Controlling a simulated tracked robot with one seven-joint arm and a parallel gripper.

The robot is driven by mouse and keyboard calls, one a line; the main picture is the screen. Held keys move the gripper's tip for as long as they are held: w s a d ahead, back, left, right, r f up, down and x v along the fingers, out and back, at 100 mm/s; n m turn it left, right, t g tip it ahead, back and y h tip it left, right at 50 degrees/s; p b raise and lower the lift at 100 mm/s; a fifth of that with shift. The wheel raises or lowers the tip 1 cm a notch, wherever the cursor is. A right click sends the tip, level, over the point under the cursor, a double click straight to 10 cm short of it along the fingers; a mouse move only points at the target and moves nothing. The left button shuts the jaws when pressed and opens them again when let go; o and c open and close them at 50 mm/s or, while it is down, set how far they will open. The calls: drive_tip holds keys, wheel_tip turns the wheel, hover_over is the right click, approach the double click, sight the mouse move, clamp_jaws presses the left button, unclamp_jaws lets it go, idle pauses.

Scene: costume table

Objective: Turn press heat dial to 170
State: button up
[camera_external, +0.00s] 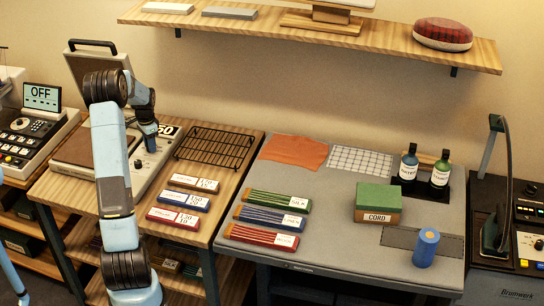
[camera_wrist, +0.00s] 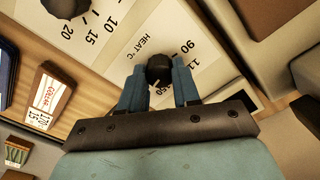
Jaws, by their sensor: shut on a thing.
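The press (camera_external: 158,165) stands on the wooden table at the left, its lid (camera_external: 98,62) raised. Its display (camera_external: 167,131) shows digits ending in 50, partly hidden by my arm. My gripper (camera_external: 151,146) is down at the press's control panel. In the wrist view, the black heat dial (camera_wrist: 159,70) sits between the blue fingers of my gripper (camera_wrist: 159,80), which is shut on it. The white HEAT °C scale (camera_wrist: 150,35) shows 110 and 90; a number ending in 50 is partly covered by the fingers. The dial's pale pointer mark faces toward the gripper's palm side.
A second black dial (camera_wrist: 66,6) with marks 10, 15 and 20 is close by on the panel. A black wire rack (camera_external: 215,147) and several labelled cards (camera_external: 184,201) lie right of the press. A shelf (camera_external: 300,27) hangs above.

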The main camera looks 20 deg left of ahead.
drive_tip(key=shift+w+r, duration=0.15)
drive_tip(key=o, duration=1.1)
drive_tip(key=shift+c, duration=0.2)
wheel_tip(320, 180, up, 14)
drive_tip(key=shift+f, duration=0.25)
drive_tip(key=shift+d, duration=0.1)
